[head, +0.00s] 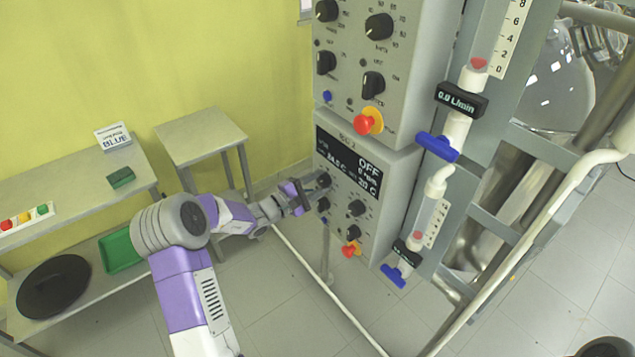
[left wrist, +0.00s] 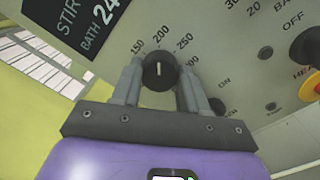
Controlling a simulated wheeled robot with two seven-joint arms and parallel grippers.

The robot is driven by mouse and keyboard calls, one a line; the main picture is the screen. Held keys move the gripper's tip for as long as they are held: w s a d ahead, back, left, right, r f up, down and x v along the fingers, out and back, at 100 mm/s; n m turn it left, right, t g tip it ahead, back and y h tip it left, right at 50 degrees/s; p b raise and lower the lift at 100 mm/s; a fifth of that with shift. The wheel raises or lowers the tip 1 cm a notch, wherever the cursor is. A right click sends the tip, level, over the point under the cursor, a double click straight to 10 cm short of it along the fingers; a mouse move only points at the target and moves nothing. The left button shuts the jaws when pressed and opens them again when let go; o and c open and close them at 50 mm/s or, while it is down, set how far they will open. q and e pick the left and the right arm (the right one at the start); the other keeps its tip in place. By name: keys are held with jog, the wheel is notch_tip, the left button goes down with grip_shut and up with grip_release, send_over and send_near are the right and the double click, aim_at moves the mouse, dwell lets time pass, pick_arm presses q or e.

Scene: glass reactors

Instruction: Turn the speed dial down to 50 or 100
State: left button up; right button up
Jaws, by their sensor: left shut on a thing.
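The speed dial (left wrist: 160,70) is a round black knob with a white line on the lower control box (head: 385,170). In the left wrist view the numbers 150, 200 and 250 show around it, and the white line points roughly at 200. Lower numbers are hidden by the gripper. My left gripper (left wrist: 159,80) has a finger on each side of the knob and is shut on it. In the head view the left gripper (head: 316,184) reaches the box's left knob from the left. The right gripper is not in view.
A dark display (head: 347,163) reading OFF is above the knobs. Other black knobs (head: 356,208) and a red emergency button (head: 349,250) are nearby on the panel. An upper control box (head: 400,80) juts out above. Blue-handled valves (head: 437,146) and pipes stand at right.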

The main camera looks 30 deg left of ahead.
pick_arm(q)
jog(key=n+p, duration=0.1)
jog(key=n, duration=0.3)
jog(key=shift+r, duration=0.1)
jog(key=n+y+p, duration=0.1)
jog(key=n+p, duration=0.2)
jog(key=n, duration=0.1)
jog(key=shift+n, duration=0.4)
jog(key=n+p, duration=0.4)
jog(key=n, duration=0.1)
jog(key=shift+r+n, duration=0.15)
jog(key=shift+n, duration=0.15)
jog(key=shift+n+p, duration=1.85)
jog(key=shift+n, duration=0.35)
jog(key=o, duration=1.1)
jog(key=shift+c, duration=0.2)
jog(key=v, duration=0.7)
jog(key=shift+s, duration=0.35)
